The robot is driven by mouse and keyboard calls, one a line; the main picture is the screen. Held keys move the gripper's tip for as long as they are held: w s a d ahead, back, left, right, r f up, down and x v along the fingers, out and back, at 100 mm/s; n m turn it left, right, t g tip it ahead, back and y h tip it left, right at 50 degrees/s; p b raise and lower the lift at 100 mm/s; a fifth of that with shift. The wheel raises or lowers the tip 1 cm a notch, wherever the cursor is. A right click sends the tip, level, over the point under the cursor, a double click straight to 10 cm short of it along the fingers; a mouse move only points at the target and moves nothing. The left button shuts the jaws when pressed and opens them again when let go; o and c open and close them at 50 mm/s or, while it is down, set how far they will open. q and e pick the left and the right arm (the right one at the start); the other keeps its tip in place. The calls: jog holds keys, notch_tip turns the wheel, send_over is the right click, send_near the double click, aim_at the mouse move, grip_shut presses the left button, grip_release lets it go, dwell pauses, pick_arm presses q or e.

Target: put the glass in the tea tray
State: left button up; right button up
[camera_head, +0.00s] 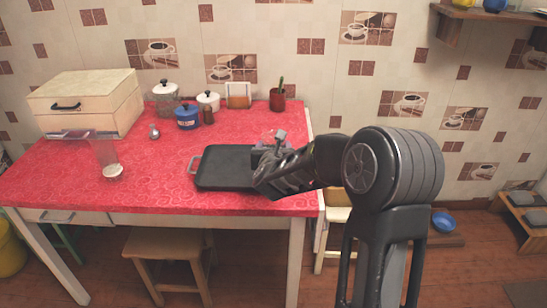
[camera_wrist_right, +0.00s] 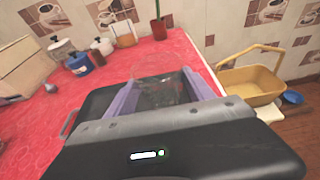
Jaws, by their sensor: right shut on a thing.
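The glass (camera_wrist_right: 160,68) is clear and sits between the two fingers of my right gripper (camera_wrist_right: 163,92) in the right wrist view. The gripper is shut on it. In the head view my right gripper (camera_head: 275,160) is over the right part of the tea tray, and the arm hides much of the glass. The tea tray (camera_head: 222,166) is a dark, flat tray with a handle at its left, lying on the red tabletop. It also shows below the gripper in the wrist view (camera_wrist_right: 98,101). I cannot tell whether the glass touches the tray. My left gripper is not in view.
A clear, tall vessel (camera_head: 107,158) stands left of the tray on the red table (camera_head: 165,185). The tabletop left of the tray is mostly clear.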

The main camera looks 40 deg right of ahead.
jog(key=shift+f, duration=1.75)
jog(key=shift+f+b, duration=0.15)
jog(key=shift+b, duration=0.15)
jog(key=o, duration=1.6)
jog(key=shift+r+p, duration=0.25)
jog(key=shift+p, duration=0.05)
jog(key=v, duration=1.2)
jog(key=shift+f+b, duration=0.1)
jog(key=shift+b, duration=0.25)
